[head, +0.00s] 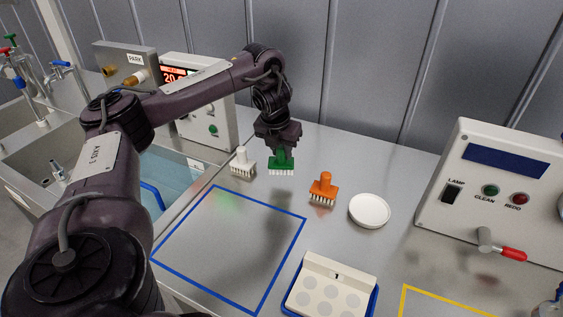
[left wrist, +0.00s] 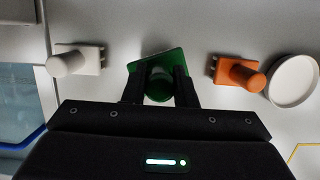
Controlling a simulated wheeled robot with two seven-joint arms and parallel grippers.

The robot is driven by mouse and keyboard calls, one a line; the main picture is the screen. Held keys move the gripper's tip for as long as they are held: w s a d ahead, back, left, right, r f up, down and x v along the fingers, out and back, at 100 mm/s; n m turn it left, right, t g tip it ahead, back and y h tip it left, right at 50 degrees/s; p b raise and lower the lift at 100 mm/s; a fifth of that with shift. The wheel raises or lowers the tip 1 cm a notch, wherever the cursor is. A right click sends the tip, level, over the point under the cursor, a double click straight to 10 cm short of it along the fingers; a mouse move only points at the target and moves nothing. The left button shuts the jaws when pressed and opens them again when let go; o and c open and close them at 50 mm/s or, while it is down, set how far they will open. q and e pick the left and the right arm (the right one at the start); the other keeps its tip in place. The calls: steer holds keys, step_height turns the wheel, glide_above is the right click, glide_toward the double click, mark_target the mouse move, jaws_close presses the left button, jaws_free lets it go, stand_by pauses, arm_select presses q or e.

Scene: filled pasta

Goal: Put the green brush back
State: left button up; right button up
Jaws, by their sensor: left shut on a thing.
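The green brush (head: 281,165) is between the white brush (head: 243,163) and the orange brush (head: 323,189) in the head view. My left gripper (head: 281,148) is shut on its handle from above, and the bristles point down. I cannot tell whether the bristles touch the table. In the left wrist view the green brush (left wrist: 156,72) sits between the two dark fingers (left wrist: 159,88), with its block slightly turned. The white brush (left wrist: 75,60) is on its left and the orange brush (left wrist: 238,75) on its right, both apart from it. My right gripper is not in view.
A white round dish (head: 369,210) lies right of the orange brush. A blue-outlined square (head: 228,240) on the table is empty. A white tray with round wells (head: 328,290) stands at the front. A control box with a red-handled lever (head: 500,190) stands at the right, a sink (head: 40,150) at the left.

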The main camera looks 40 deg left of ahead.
mark_target(281, 163)
arm_select(q)
step_height(281, 163, down, 4)
steer(key=shift+f, duration=0.35)
steer(key=shift+f, duration=0.1)
steer(key=o, duration=1)
steer(key=shift+c, duration=0.2)
